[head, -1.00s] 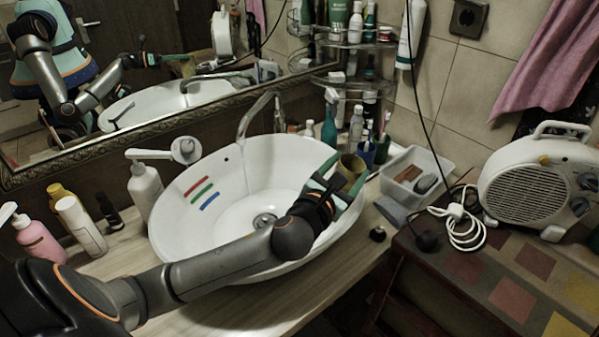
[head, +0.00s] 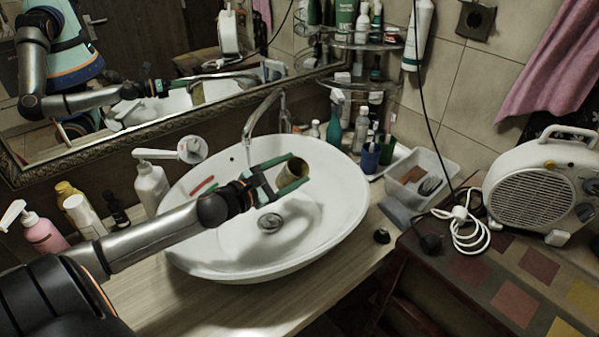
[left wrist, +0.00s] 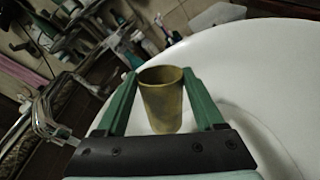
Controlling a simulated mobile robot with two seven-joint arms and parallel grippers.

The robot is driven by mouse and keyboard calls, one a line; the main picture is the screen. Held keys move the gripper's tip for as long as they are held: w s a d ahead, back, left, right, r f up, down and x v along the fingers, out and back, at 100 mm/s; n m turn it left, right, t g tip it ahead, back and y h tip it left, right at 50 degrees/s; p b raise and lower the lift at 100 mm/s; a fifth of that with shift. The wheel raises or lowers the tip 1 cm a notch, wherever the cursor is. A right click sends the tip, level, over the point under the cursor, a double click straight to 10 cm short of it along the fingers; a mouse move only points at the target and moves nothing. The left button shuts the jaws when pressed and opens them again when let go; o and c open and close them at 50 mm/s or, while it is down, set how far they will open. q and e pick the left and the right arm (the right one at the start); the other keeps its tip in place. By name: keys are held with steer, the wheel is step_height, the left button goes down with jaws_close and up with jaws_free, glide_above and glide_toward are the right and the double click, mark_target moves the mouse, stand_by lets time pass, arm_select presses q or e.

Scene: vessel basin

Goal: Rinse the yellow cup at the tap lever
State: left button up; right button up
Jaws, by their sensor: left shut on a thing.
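The yellow cup (head: 293,170) is a dull yellow, tilted in the head view with its mouth toward the right. My left gripper (head: 285,174) is shut on it, one green finger on each side, above the white basin (head: 330,215). In the left wrist view the cup (left wrist: 161,103) sits between the two fingers (left wrist: 159,75) with its rim facing away from the wrist. The chrome tap (head: 264,108) curves over the basin's back, close behind the gripper. A thin pale streak shows under its spout; I cannot tell whether it is water. I cannot make out the lever clearly.
A white pump bottle (head: 151,185) stands left of the basin. A blue cup (head: 370,157), a clear tray (head: 422,180) and several bottles stand to the right. The mirror frame (head: 130,137) runs behind. The basin's front part is clear.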

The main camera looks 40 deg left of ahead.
mark_target(277, 184)
arm_select(q)
steer(key=a, duration=0.4)
steer(key=shift+s+a+f, duration=0.1)
steer(key=shift+a+f, duration=0.05)
steer(key=shift+f, duration=0.25)
steer(key=a+f+b, duration=0.1)
steer(key=a, duration=0.5)
steer(key=shift+s+a+f+b, duration=0.15)
steer(key=shift+a+b, duration=0.05)
steer(key=shift+b, duration=0.15)
steer(key=shift+d, duration=0.1)
steer(key=shift+w+d+b, duration=0.3)
steer(key=shift+w+b, duration=0.05)
steer(key=shift+w, duration=0.15)
steer(key=shift+s+a, duration=0.1)
steer(key=shift+s, duration=0.1)
steer(key=shift+s+a+p, duration=0.3)
steer(key=shift+w+d, duration=0.1)
